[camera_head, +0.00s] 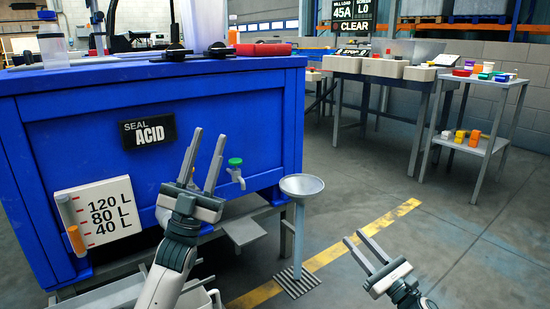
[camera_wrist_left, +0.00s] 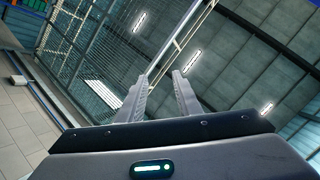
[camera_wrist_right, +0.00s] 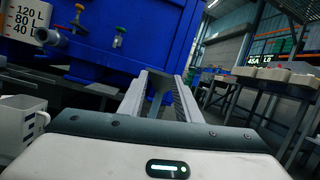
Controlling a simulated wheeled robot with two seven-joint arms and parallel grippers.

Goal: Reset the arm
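My left gripper (camera_head: 205,160) points upward in front of the blue tank in the head view. Its two fingers stand apart with nothing between them. In the left wrist view its fingers (camera_wrist_left: 160,95) are apart against the ceiling. My right gripper (camera_head: 361,250) is over the floor at the lower right of the head view, pointing up and left. Its fingers are apart and empty. In the right wrist view its fingers (camera_wrist_right: 162,90) point towards the blue tank, with a gap between them.
The large blue tank (camera_head: 220,110) with an ACID sign (camera_head: 148,131) and green-topped tap (camera_head: 235,170) fills the left. A grey pedestal bowl (camera_head: 302,186) stands beside it. A bench (camera_head: 423,74) and a cart (camera_head: 500,80) with coloured items stand at the back right. Floor between is clear.

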